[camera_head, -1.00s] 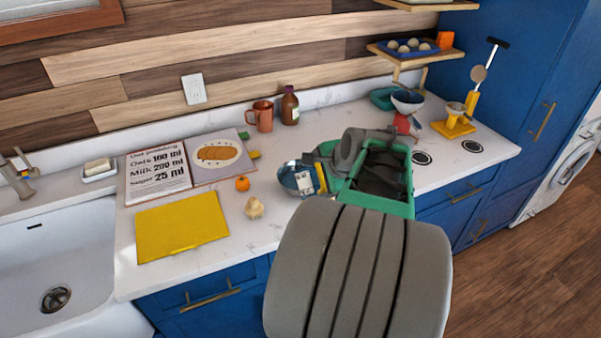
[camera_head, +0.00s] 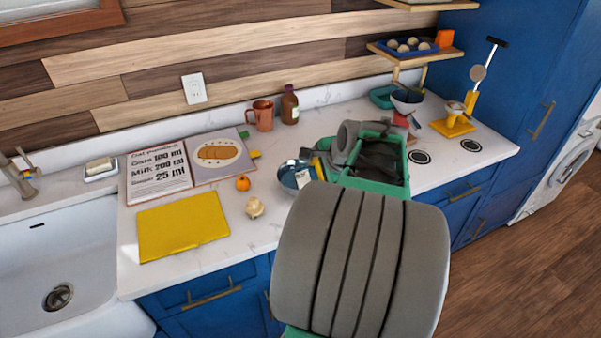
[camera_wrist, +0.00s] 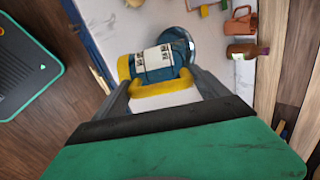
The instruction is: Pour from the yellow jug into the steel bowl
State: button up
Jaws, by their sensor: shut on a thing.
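The jug, with a blue body, a white label and yellow parts, shows in the wrist view (camera_wrist: 157,62). My gripper (camera_wrist: 165,98) is shut on its yellow handle. In the head view the jug (camera_head: 319,168) is small and mostly hidden by my arm. The round steel bowl (camera_head: 287,174) stands on the counter beside the jug, on its left in the head view. In the wrist view the bowl's shiny rim (camera_wrist: 207,42) shows just past the jug, partly covered by it. I cannot tell the jug's exact tilt, and no flow is visible.
An orange (camera_head: 242,183) and a garlic bulb (camera_head: 254,208) lie left of the bowl. A yellow board (camera_head: 183,226), an open recipe book (camera_head: 158,176), a copper mug (camera_head: 263,115) and a brown bottle (camera_head: 289,105) are farther off. A yellow-based scale (camera_head: 453,127) stands at right.

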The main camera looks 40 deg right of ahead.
jog(key=shift+w+d+r+g+y+p, duration=0.15)
jog(key=shift+w+g+p, duration=0.25)
jog(key=shift+p, duration=0.55)
jog(key=shift+w+d+r+g+y+p, duration=0.15)
jog(key=shift+w+g+p, duration=0.2)
jog(key=shift+p, duration=0.55)
dwell(0.9)
jog(key=shift+w+d+f+g+y, duration=0.1)
jog(key=shift+w+d+g+y, duration=0.15)
jog(key=shift+w+g, duration=0.4)
dwell(1.9)
